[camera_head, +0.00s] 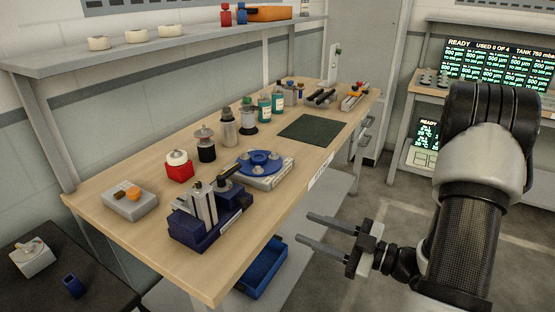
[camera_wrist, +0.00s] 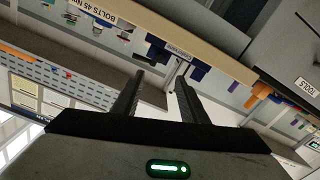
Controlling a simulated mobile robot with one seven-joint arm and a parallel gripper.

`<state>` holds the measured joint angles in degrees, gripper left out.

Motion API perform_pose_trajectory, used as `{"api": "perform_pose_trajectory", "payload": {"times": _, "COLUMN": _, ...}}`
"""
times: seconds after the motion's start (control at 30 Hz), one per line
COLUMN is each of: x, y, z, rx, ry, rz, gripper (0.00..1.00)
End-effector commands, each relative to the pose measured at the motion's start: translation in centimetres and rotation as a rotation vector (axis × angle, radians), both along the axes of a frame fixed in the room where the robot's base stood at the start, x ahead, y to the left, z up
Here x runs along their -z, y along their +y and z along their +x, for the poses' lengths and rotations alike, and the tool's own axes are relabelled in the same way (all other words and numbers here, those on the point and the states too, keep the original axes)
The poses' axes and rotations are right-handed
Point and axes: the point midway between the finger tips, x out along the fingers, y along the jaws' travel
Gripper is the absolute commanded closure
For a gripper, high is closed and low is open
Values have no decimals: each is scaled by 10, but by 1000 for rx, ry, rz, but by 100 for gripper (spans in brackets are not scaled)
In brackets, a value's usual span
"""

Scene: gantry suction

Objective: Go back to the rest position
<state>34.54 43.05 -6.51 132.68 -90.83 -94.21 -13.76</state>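My gripper (camera_head: 322,234) is at the right of the head view, off the front edge of the wooden workbench (camera_head: 130,225). Its two fingers point left and are spread apart with nothing between them. In the wrist view the two dark fingers (camera_wrist: 158,95) also stand apart and empty. That view is tilted, and a green-lit indicator shows on the gripper body. The gripper touches nothing that I can see.
The bench holds a dark blue fixture (camera_head: 205,228), a blue round plate (camera_head: 260,160), a red-based container (camera_head: 178,168), bottles and a dark green mat (camera_head: 312,130). A blue bin (camera_head: 262,268) sits below. Screens (camera_head: 500,70) stand at the back right. Open floor lies around my arm.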

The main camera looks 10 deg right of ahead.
Motion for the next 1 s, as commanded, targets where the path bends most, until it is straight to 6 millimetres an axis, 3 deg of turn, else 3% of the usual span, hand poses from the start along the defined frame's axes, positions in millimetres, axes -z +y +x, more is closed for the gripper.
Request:
{"api": "perform_pose_trajectory", "payload": {"times": 0.13, "x": -7, "y": -1, "z": 23, "rx": 47, "ry": 5, "rz": -123, "gripper": 60}}
{"api": "perform_pose_trajectory", "payload": {"times": 0.27, "x": -31, "y": -14, "z": 68, "rx": 196, "ry": 28, "rz": -350, "gripper": 60}}
{"api": "perform_pose_trajectory", "payload": {"times": 0.4, "x": -83, "y": -41, "z": 104, "rx": 445, "ry": 85, "rz": -543, "gripper": 60}}
{"api": "perform_pose_trajectory", "payload": {"times": 0.5, "x": -129, "y": -58, "z": 106, "rx": 629, "ry": 149, "rz": -598, "gripper": 60}}
{"api": "perform_pose_trajectory", "payload": {"times": 0.63, "x": -184, "y": -69, "z": 80, "rx": 841, "ry": 269, "rz": -578, "gripper": 60}}
{"api": "perform_pose_trajectory", "payload": {"times": 0.73, "x": -213, "y": -64, "z": 41, "rx": 955, "ry": 393, "rz": -507, "gripper": 60}}
{"api": "perform_pose_trajectory", "payload": {"times": 0.87, "x": -186, "y": -53, "z": -24, "rx": 1045, "ry": 652, "rz": -394, "gripper": 60}}
{"api": "perform_pose_trajectory", "payload": {"times": 1.0, "x": -167, "y": -23, "z": -87, "rx": 1046, "ry": 880, "rz": -295, "gripper": 60}}
